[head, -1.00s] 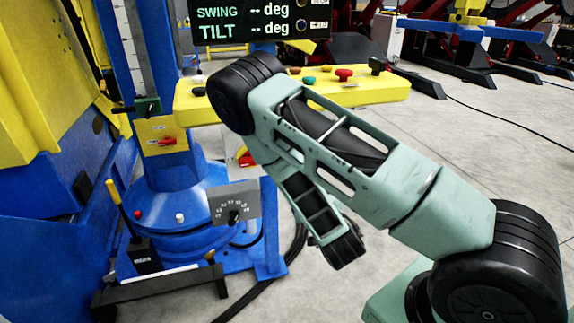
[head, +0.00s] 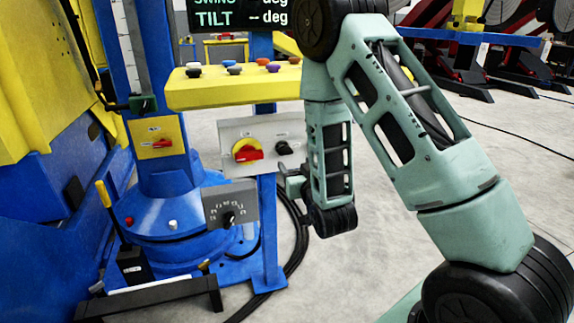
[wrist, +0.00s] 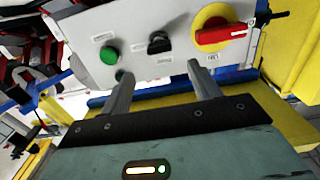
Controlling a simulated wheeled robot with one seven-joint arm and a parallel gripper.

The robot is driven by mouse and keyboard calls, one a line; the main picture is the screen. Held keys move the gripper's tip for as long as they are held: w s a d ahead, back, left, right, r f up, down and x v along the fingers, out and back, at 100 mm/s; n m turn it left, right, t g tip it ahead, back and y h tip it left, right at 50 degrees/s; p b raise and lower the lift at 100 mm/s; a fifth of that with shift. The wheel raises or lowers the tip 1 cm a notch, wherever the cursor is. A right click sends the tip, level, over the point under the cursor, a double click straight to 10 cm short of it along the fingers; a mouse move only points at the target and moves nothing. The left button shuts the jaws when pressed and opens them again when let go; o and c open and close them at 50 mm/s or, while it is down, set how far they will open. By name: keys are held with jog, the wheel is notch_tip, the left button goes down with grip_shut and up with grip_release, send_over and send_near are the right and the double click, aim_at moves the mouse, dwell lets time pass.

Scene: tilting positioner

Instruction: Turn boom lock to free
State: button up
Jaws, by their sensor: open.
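A red lever (head: 162,143) lies near level on a small yellow plate (head: 141,128) on the blue column; its label is too small to read. To its right, a grey panel (head: 225,132) carries a red switch (head: 248,153) on a yellow disc and a black knob (head: 284,147). I cannot read which control is the boom lock. In the wrist view the red switch (wrist: 222,33) is at upper right and the black knob (wrist: 159,43) at upper middle. My gripper (wrist: 160,70) is open and empty in front of this panel, touching no control that I can see.
A yellow console (head: 235,88) with several buttons juts out above the panel. A grey dial plate (head: 217,208) sits lower on the column. A yellow-handled lever (head: 104,194) stands at left. Black cables (head: 297,240) lie on the floor; open floor is at right.

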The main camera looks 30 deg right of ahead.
aim_at(287, 152)
jog(key=shift+b+x, duration=2.7)
jog(key=shift+x, duration=1.55)
jog(key=shift+f, duration=0.1)
jog(key=c, duration=1)
